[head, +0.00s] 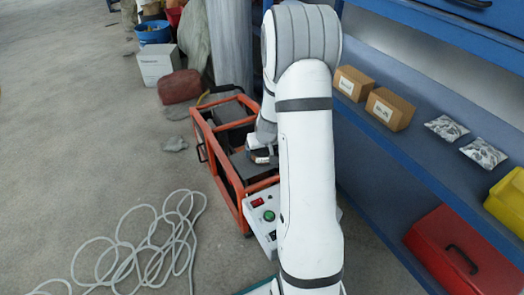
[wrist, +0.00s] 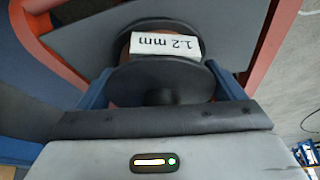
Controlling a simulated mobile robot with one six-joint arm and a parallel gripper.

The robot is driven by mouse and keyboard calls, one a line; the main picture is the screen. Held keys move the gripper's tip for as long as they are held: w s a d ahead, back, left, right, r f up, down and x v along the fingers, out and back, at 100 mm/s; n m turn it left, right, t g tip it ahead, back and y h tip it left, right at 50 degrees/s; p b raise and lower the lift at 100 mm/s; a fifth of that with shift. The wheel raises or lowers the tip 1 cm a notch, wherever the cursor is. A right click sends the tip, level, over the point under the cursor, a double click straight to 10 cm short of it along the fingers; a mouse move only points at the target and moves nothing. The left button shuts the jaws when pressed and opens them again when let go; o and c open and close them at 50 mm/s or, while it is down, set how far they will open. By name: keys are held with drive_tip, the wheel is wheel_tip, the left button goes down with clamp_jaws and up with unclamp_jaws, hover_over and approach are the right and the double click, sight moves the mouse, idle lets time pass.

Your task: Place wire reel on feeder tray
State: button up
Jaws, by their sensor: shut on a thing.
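The wire reel (wrist: 160,78) has black flanges, a copper-brown winding and a white label reading "1.2 mm". My gripper (wrist: 165,88) is shut on it, with a blue finger at each side. A dark grey flat surface, which looks like the feeder tray (wrist: 85,35), lies beyond the reel in the wrist view. In the head view a dark tray-like surface (head: 240,167) sits inside the orange frame, and my gripper (head: 263,152) is over its right part, mostly hidden by my arm. I cannot tell whether the reel touches the tray.
The orange frame (head: 222,205) surrounds the tray, with a control box (head: 263,216) at its front. A coiled pale cable (head: 150,245) lies on the floor at left. Blue shelves (head: 385,165) with boxes, bags and a red case (head: 470,255) stand at right.

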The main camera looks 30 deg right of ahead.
drive_tip(key=shift+f, duration=0.1)
drive_tip(key=o, duration=1.5)
drive_tip(key=shift+s+r+p, duration=0.1)
drive_tip(key=shift+r+p, duration=0.25)
drive_tip(key=shift+r, duration=0.15)
drive_tip(key=p+v, duration=0.4)
drive_tip(key=v, duration=0.7)
drive_tip(key=shift+s+a+r+p, duration=0.1)
drive_tip(key=shift+a+p, duration=0.05)
drive_tip(key=shift+p, duration=0.15)
drive_tip(key=s+a+r+g, duration=0.1)
drive_tip(key=s+a+r, duration=0.3)
drive_tip(key=s, duration=0.3)
drive_tip(key=s+a+r+n+g, duration=0.1)
drive_tip(key=s+a+r, duration=0.2)
drive_tip(key=s+a, duration=0.3)
drive_tip(key=s+a+r+g, duration=0.1)
drive_tip(key=s+a+r, duration=0.3)
drive_tip(key=s, duration=0.4)
drive_tip(key=shift+s+a+r+n+y, duration=0.1)
drive_tip(key=shift+a+r+n+y, duration=0.1)
drive_tip(key=shift+a, duration=0.25)
drive_tip(key=shift+s+a+r+n+y, duration=0.1)
drive_tip(key=shift+a+n, duration=0.1)
drive_tip(key=shift+a, duration=0.25)
